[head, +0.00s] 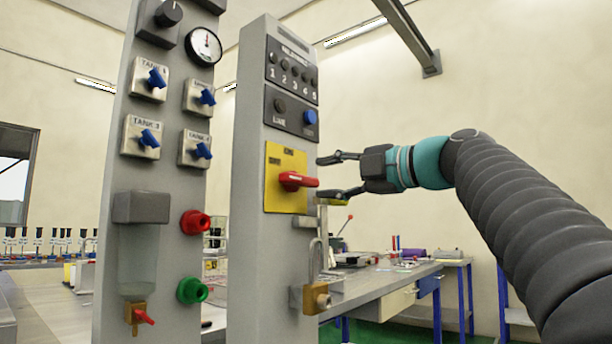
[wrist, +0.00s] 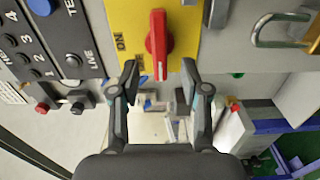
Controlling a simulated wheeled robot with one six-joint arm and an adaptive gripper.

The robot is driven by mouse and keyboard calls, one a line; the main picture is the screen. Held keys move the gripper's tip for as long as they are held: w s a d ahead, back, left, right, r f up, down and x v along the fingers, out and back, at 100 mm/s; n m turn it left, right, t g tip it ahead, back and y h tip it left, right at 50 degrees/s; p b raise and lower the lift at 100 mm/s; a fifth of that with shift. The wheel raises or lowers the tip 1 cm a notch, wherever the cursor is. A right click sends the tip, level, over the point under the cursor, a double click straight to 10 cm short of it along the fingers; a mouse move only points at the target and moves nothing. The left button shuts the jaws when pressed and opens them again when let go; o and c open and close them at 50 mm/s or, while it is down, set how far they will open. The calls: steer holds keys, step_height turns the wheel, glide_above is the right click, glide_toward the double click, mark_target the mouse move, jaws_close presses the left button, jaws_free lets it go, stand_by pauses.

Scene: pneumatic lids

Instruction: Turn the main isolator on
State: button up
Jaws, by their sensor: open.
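The main isolator is a red rotary handle (head: 298,181) on a yellow plate (head: 285,205) on the grey column. The plate reads ON at the top and OFF at the left. The handle lies horizontal in the head view, in line with the OFF side. In the wrist view, turned sideways, the red handle (wrist: 157,45) stands upright in the picture, with the plate (wrist: 185,15) behind it. My gripper (head: 327,176) is open and empty, just off the plate. Its fingertips (wrist: 159,65) lie either side of the handle's near end; contact cannot be told.
A brass padlock (head: 317,298) hangs below the isolator. A dark panel with a blue button (head: 310,117) sits above it. The left column carries blue valves, a gauge (head: 204,46), and red and green knobs. A workbench (head: 375,283) stands behind.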

mark_target(305, 180)
steer(key=shift+p+x, duration=0.6)
steer(key=shift+x, duration=2.1)
jaws_close()
